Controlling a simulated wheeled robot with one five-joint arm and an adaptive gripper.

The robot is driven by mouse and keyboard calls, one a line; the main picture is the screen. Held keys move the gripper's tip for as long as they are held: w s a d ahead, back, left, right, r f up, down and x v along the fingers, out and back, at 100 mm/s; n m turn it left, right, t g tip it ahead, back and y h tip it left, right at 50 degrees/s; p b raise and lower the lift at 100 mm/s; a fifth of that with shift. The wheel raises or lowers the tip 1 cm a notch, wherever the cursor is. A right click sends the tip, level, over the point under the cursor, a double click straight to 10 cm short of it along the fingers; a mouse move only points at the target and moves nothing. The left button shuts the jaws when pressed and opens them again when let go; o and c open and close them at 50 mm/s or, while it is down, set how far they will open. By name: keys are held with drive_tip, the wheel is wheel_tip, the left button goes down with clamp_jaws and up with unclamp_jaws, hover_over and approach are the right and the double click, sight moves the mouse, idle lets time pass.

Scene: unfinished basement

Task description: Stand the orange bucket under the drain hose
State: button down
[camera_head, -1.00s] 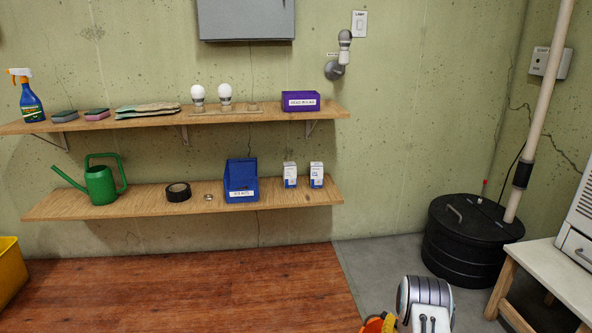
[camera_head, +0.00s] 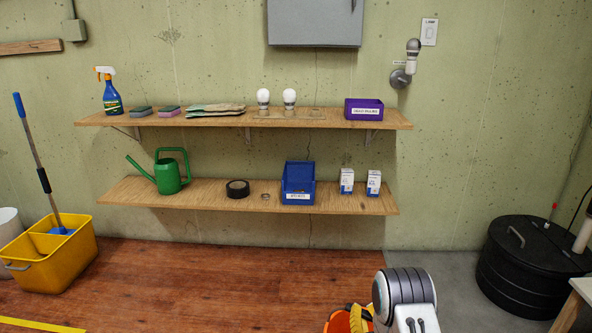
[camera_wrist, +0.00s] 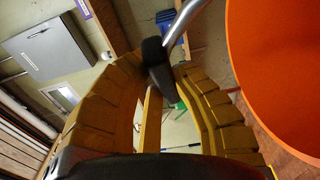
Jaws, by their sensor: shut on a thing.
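The orange bucket (camera_wrist: 282,70) fills the right side of the wrist view, and a piece of it (camera_head: 337,322) shows at the bottom edge of the head view. My gripper (camera_wrist: 165,85) has yellow segmented fingers shut around the bucket's metal handle (camera_wrist: 186,16) at its black grip (camera_wrist: 154,62). My gripper also shows in the head view (camera_head: 358,318), low and right of centre, partly cut off. Most of the bucket's body is out of frame in the head view. I cannot make out the drain hose in either view.
A yellow mop bucket (camera_head: 55,265) stands at the left. A black lidded sump (camera_head: 518,270) is at the right, beside a light wooden stool edge (camera_head: 574,308). Two wall shelves (camera_head: 225,198) hold small goods. The reddish wooden floor (camera_head: 210,275) ahead is clear.

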wheel_tip(320, 180, up, 33)
drive_tip(key=p, duration=3.2)
drive_tip(key=shift+r, duration=0.15)
